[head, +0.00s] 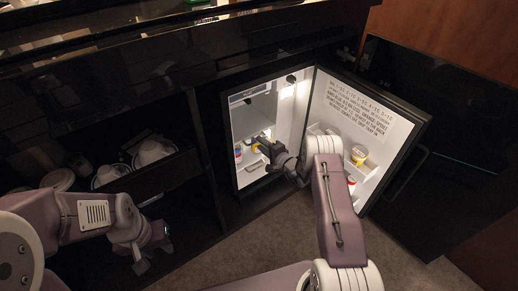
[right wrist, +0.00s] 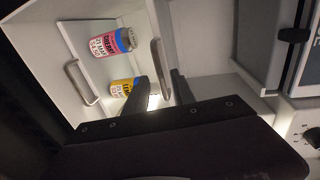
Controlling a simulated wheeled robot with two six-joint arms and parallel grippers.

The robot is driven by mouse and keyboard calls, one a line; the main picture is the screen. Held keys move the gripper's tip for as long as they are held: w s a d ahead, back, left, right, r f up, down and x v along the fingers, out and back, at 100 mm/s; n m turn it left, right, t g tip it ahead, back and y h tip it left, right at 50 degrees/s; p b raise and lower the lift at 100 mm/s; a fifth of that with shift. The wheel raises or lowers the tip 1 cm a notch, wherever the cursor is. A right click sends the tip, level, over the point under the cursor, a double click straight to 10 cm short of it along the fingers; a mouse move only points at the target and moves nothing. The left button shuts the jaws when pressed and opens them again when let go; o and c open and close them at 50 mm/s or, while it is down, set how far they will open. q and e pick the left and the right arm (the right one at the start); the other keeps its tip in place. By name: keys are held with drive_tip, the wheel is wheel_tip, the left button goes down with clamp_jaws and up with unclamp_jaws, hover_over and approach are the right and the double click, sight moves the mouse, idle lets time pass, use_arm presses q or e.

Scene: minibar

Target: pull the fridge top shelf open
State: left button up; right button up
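The fridge (head: 291,105) stands open, with a white lit inside. Its top shelf (head: 250,92) shows as a pale front high in the compartment. My right gripper (head: 264,146) is inside the fridge opening. In the right wrist view its two fingers (right wrist: 162,88) are apart, on either side of the end of a grey bar handle (right wrist: 158,62); I cannot tell whether they touch it. A second bar handle (right wrist: 82,82) is to the left. I cannot tell which shelf each handle belongs to. My left gripper (head: 150,256) is empty at the lower left, its fingers apart.
The fridge door (head: 365,110) is swung open to the right, with a yellow-labelled tub (head: 358,156) in its rack. A pink-and-blue can (right wrist: 112,42) and a yellow can (right wrist: 124,87) are inside. The carpet (head: 262,232) in front is clear.

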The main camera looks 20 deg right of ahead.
drive_tip(key=shift+b+x, duration=0.35)
drive_tip(key=shift+x, duration=0.75)
clamp_jaws()
idle(0.6)
